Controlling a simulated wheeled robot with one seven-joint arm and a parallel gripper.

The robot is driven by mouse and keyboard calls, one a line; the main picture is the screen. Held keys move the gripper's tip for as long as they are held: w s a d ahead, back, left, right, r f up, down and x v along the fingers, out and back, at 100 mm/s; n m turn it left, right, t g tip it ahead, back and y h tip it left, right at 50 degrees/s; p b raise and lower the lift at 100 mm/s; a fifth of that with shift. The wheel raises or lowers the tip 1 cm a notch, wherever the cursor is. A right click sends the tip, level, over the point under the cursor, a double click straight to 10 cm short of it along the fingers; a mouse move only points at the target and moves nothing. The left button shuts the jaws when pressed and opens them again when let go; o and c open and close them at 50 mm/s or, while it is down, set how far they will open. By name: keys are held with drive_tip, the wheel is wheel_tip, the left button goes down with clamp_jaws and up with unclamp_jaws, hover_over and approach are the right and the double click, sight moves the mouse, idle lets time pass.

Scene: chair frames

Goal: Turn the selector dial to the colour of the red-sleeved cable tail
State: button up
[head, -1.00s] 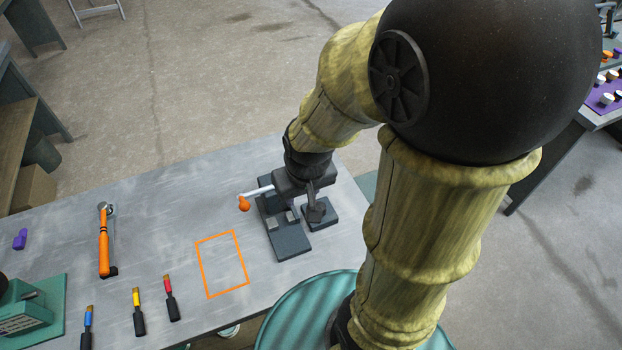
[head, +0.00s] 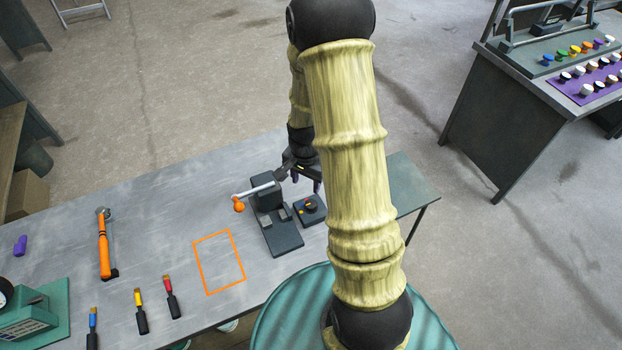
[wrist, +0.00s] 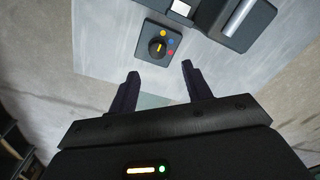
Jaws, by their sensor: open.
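The selector dial (head: 310,204) is a black knob on a small dark box, right of the clamp fixture. In the wrist view the dial (wrist: 157,47) carries a yellow pointer mark, with yellow, red and blue dots around its upper and right sides. Which dot the pointer faces is hard to tell. The red-sleeved cable tail (head: 169,288) lies on the table between the orange outline and the yellow-sleeved tail (head: 139,304). A blue-sleeved tail (head: 92,320) lies further left. My gripper (wrist: 160,69) is open and empty, apart from the dial, its fingers pointing toward the box.
The dark clamp fixture (head: 283,238), with an orange-tipped lever (head: 239,204), stands close beside the dial box. An orange-handled tool (head: 104,250) and a green device (head: 28,318) are at left. The orange-outlined area (head: 201,266) is empty.

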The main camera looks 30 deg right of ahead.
sight(311, 203)
drive_tip(key=f+m, duration=0.1)
drive_tip(key=d+f, duration=0.1)
drive_tip(key=d+f+m, duration=0.1)
drive_tip(key=shift+w+f+m, duration=0.3)
drive_tip(key=shift+w+f, duration=0.05)
drive_tip(key=shift+f, duration=0.05)
wheel_tip(311, 203, down, 9)
drive_tip(key=b, duration=0.6)
drive_tip(key=shift+a+r+b, duration=0.1)
drive_tip(key=shift+b, duration=0.2)
drive_tip(key=shift+c, duration=0.4)
drive_tip(key=c, duration=0.5)
